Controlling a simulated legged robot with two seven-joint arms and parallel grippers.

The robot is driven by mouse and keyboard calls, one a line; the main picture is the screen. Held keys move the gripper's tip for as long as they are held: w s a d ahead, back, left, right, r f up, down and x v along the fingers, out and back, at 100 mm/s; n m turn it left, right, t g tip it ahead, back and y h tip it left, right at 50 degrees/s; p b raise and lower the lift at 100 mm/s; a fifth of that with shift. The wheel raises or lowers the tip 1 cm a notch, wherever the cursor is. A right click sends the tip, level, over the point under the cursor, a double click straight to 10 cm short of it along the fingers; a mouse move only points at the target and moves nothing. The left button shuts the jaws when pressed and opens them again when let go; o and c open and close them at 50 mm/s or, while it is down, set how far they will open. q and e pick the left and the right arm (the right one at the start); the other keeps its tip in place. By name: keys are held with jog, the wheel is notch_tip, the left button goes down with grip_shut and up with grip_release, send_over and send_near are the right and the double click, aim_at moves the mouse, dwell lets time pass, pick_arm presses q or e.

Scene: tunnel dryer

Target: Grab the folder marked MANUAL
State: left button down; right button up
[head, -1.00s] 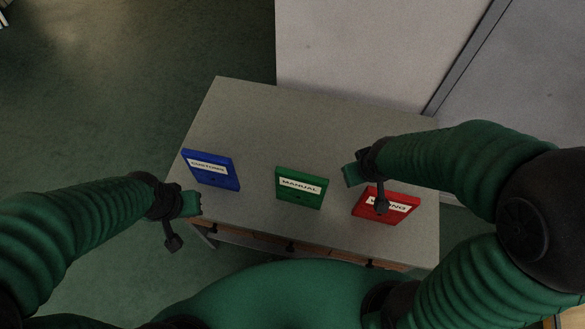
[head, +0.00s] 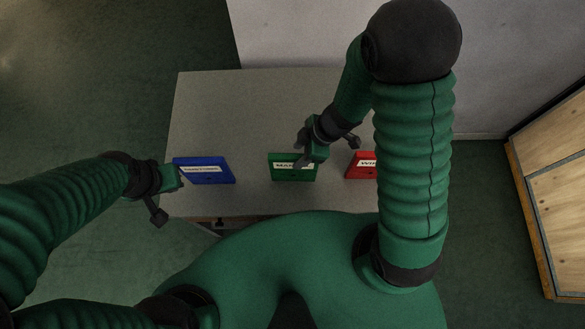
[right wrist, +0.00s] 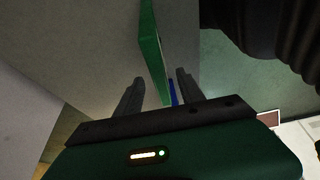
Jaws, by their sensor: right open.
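The green folder marked MANUAL (head: 280,174) stands tilted on the table, in the middle of three folders. My right gripper (head: 306,152) is open at its upper right part and covers the end of its label. In the right wrist view the green folder (right wrist: 152,50) shows edge-on, in line with the gap between the open fingers of my right gripper (right wrist: 158,82). I cannot tell how deep it sits between them. My left gripper (head: 171,180) is beside the blue folder, at the table's left edge; its fingers are too unclear to read.
The blue folder (head: 205,172) is on the left of the table (head: 225,112). The red folder (head: 362,168) is on the right, partly hidden by my right arm. A pale wall (head: 300,35) stands behind. A wooden panelled unit (head: 555,195) is at the far right.

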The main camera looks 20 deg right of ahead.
aim_at(289, 162)
jog(key=x, duration=0.2)
jog(key=shift+w+a+f+b, duration=0.2)
jog(key=shift+a+b, duration=0.05)
jog(key=shift+b, duration=0.05)
jog(key=b+x, duration=0.1)
jog(key=x, duration=0.1)
jog(key=b+x, duration=0.1)
jog(key=shift+s+d+f, duration=0.1)
jog(key=shift+s+f, duration=0.05)
jog(key=shift+f, duration=0.65)
jog(key=shift+w, duration=0.2)
pick_arm(q)
jog(key=f, duration=0.3)
jog(key=shift+d+f, duration=0.15)
jog(key=shift+d, duration=0.2)
pick_arm(e)
jog(key=shift+w, duration=0.1)
pick_arm(q)
jog(key=shift+w+a, duration=0.1)
pick_arm(e)
jog(key=shift+a, duration=0.25)
pick_arm(q)
jog(key=shift+s+a, duration=0.2)
jog(key=shift+a, duration=0.05)
pick_arm(e)
jog(key=shift+a, duration=0.2)
